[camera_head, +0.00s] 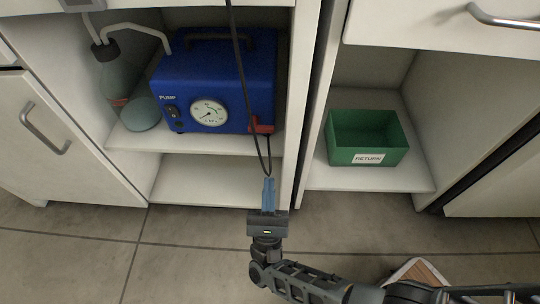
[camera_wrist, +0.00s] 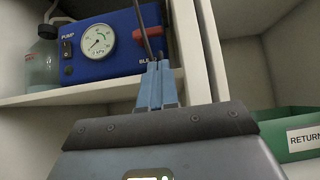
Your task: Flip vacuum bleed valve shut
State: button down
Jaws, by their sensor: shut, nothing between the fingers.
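The blue pump (camera_head: 225,75) stands on the shelf of the left open cabinet. Its red bleed valve handle (camera_head: 262,128) is at the lower right of the pump's front. In the wrist view, I cannot tell whether the fingertips (camera_wrist: 155,66) touch the pump.
A dark cable (camera_head: 240,60) hangs down in front of the pump and loops near my fingertips. A round gauge (camera_head: 208,113) is on the pump's front. A flask (camera_head: 120,82) with tubing stands left. A green RETURN bin (camera_head: 368,132) sits right, beyond the cabinet divider.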

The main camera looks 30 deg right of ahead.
send_near(262, 125)
jog(key=w+d, duration=0.1)
jog(key=d+r, duration=0.1)
jog(key=w+d+r, duration=0.1)
jog(key=d, duration=0.1)
jog(key=shift+w+d+r, duration=0.1)
jog(key=shift+w+r, duration=0.1)
jog(key=shift+w, duration=0.15)
